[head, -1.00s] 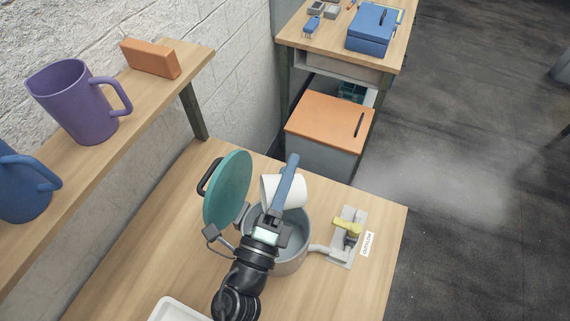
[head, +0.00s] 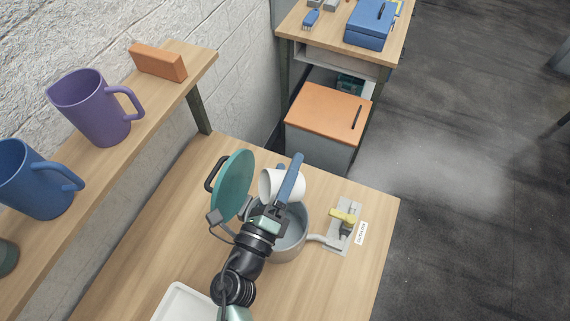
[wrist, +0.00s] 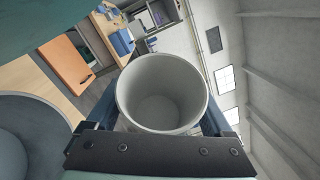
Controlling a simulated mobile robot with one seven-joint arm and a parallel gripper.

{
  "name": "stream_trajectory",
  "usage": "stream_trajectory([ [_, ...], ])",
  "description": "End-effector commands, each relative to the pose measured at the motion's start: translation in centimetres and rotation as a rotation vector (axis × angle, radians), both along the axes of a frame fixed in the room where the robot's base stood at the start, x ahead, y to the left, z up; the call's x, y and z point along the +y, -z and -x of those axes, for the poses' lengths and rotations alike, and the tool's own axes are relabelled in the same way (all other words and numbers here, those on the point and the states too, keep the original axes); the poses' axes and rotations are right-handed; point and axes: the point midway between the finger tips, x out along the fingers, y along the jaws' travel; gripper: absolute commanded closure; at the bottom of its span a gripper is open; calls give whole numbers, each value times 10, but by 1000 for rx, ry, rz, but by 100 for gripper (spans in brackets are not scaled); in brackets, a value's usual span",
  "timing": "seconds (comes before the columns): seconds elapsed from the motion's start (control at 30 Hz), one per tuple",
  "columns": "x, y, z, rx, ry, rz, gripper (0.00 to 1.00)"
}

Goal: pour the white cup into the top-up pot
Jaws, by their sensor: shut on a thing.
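My gripper (head: 287,180) is shut on the white cup (head: 272,184), with its blue fingers on either side of it. The cup is tilted over the pot; in the wrist view I look into the cup (wrist: 162,100), and its inside looks plain and pale, with no contents that I can make out. The grey top-up pot (head: 285,251) stands on the wooden table below my gripper, partly hidden by my arm. Its round teal lid (head: 234,186) stands open on the left. In the wrist view the pot (wrist: 40,112) shows at the lower left.
A spout with a yellow-handled valve (head: 343,216) and a label stands right of the pot. A white tray (head: 178,305) lies at the front. The shelf on the left holds a purple mug (head: 92,108), a blue mug (head: 35,180) and an orange block (head: 158,63). An orange-topped cabinet (head: 328,112) stands behind.

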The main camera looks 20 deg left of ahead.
Motion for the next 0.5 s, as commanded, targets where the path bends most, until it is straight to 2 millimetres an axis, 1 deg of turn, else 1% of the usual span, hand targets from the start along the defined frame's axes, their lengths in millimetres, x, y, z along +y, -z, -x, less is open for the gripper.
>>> stream_trajectory([
  [0.03,0,-6,0,12,0,-18,77],
  [0.5,0,-13,0,124,1,-190,77],
])
